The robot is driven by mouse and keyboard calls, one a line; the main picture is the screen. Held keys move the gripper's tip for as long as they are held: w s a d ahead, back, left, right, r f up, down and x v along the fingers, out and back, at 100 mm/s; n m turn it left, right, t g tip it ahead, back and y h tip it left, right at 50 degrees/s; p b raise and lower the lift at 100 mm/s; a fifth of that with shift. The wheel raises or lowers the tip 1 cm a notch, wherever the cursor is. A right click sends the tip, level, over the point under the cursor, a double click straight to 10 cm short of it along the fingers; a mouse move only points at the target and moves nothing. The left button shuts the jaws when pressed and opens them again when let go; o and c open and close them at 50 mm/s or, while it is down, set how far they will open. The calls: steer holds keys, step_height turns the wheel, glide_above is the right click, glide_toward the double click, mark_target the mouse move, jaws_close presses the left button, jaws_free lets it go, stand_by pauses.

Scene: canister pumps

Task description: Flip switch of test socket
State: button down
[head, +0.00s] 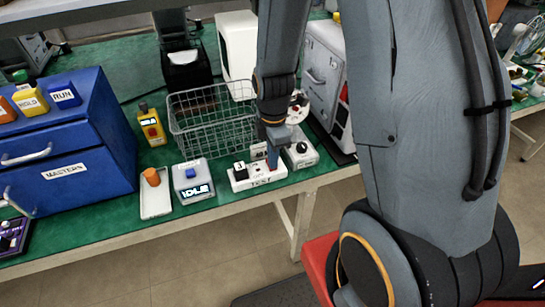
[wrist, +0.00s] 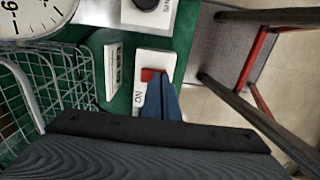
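The test socket (head: 243,184) is a white block labelled TEST near the front edge of the green bench in the head view. In the wrist view the socket (wrist: 151,57) carries a red switch (wrist: 148,74) with an ON mark beside it. My gripper (head: 272,162) points down over the right part of the socket in the head view and hides part of its top. In the wrist view the blue fingers of my gripper (wrist: 160,76) are together, with tips right beside the red switch. I cannot tell whether they touch it. No object shows between them.
A wire basket (head: 212,125) stands behind the socket. A white box reading IDLE (head: 192,182) is to its left, and a grey box with a black knob (head: 302,155) is close on its right. A blue cabinet (head: 85,140) fills the bench's left.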

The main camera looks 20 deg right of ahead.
steer(key=shift+s+f, duration=0.6)
steer(key=shift+s, duration=0.15)
steer(key=shift+w+r, duration=0.25)
steer(key=shift+w, duration=0.65)
steer(key=shift+r, duration=0.1)
steer(key=shift+w+r+p, duration=0.5)
steer(key=shift+r+p, duration=0.1)
steer(key=shift+p, duration=0.5)
steer(key=shift+w+r+p, duration=0.3)
steer(key=shift+w+p, duration=0.15)
steer(key=shift+p, duration=0.05)
steer(key=r, duration=0.1)
steer(key=s+r, duration=0.1)
steer(key=r, duration=0.1)
steer(key=s+r+p, duration=0.1)
steer(key=shift+s+r, duration=0.2)
steer(key=shift+r, duration=0.05)
step_height(320, 180, up, 8)
steer(key=b, duration=0.1)
steer(key=shift+r+b, duration=0.15)
steer(key=shift+b, duration=0.25)
